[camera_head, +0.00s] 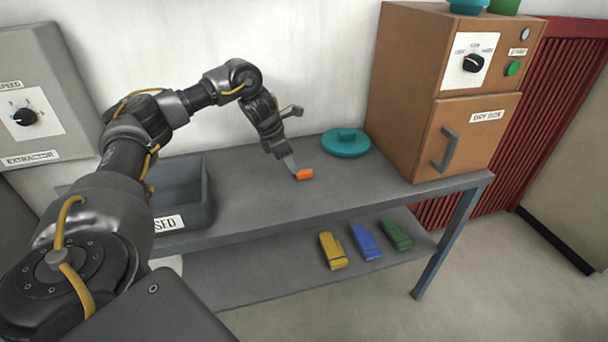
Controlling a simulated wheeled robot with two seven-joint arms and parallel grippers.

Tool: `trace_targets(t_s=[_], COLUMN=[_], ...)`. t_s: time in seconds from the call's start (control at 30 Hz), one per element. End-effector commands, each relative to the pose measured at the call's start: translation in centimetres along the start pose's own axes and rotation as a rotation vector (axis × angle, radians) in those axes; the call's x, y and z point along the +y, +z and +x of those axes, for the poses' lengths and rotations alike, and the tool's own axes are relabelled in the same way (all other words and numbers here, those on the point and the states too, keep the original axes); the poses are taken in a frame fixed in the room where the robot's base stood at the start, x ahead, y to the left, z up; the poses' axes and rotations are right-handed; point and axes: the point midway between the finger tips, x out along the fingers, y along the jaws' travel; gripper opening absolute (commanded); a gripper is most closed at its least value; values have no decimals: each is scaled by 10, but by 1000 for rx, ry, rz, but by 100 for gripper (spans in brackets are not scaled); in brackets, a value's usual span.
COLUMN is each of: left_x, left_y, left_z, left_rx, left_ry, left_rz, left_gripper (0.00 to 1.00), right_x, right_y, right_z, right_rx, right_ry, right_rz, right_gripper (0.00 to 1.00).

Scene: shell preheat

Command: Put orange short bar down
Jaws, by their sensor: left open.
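The orange short bar (304,174) is a small block on the grey table top (255,205), near its middle. My left gripper (291,166) is just behind and to the left of the bar, pointing down, with its jaws open. Its fingers are small in the view, and I cannot tell whether they still touch the bar. My right gripper is not in view.
A teal lid (346,146) lies behind the bar. A dark bin (182,200) stands left. A brown dry box (415,100) stands right. Yellow (332,251), blue (366,241) and green (396,234) blocks lie on the lower shelf. The table front is clear.

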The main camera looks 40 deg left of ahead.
Motion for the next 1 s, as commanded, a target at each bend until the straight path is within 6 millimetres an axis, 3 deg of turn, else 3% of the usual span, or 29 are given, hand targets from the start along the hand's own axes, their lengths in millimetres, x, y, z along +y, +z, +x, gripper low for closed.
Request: trace_targets(t_s=[0.23, 0.57, 0.9, 1.0], left_x=[-2, -1, -2, -1], left_y=[4, 4, 4, 4], left_z=[35, 43, 43, 42], left_rx=[4, 2, 1, 1], left_ry=[-2, 0, 0, 0], left_rz=[0, 0, 0, 0], left_gripper=[45, 45, 1, 0], right_x=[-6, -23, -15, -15], right_y=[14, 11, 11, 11], right_z=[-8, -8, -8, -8], right_rx=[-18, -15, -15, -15], right_ry=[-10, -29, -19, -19], right_rz=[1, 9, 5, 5], right_gripper=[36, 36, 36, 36])
